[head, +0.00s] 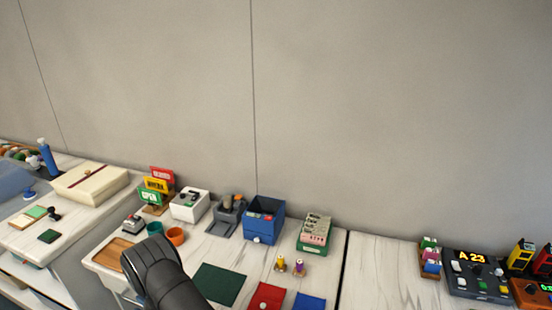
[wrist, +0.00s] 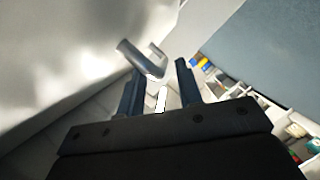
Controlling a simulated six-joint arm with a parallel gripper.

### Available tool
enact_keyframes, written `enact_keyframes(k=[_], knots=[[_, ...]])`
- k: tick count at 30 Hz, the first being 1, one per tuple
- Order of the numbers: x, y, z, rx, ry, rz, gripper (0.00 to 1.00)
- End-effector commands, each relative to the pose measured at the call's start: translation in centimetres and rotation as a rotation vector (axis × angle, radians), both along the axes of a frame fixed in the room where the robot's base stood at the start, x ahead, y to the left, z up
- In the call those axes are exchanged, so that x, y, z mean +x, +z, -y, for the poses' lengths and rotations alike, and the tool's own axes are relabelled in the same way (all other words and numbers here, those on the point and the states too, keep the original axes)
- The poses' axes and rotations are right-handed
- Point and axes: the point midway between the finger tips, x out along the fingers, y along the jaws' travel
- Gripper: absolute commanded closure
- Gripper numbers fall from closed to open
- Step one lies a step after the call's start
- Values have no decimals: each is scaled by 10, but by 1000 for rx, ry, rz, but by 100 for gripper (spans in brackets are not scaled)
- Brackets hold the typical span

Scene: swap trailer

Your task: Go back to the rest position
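My gripper (wrist: 160,68) shows in the wrist view with its two dark fingers well apart and nothing clearly held between them. A grey bent metal bar (wrist: 140,58) shows just past the fingertips; I cannot tell what it belongs to or whether it is touched. In the head view only a black link of my arm shows at the bottom, in front of the table (head: 208,248); the gripper itself is out of that picture.
The table holds a dark green mat (head: 219,284), a blue box (head: 264,219), a green-based box (head: 314,233), orange (head: 176,236) and teal (head: 154,229) cups, and coloured signs (head: 157,186). Another surface at right carries a display device (head: 477,273). A bare wall (head: 380,110) stands behind.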

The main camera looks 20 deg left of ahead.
Motion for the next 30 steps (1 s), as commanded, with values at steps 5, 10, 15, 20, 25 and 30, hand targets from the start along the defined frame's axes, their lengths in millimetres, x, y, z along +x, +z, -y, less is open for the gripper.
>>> enact_keyframes(k=[5, 10, 15, 20, 25, 30], knots=[[6, -4, -18, 1, 0, 0, 68], [8, -6, -24, 0, 0, 0, 68], [8, -6, -25, 0, 0, 0, 68], [8, -6, -25, 0, 0, 0, 68], [6, -4, -18, 0, 0, 0, 68], [-1, 1, 4, -2, 0, -1, 68]])
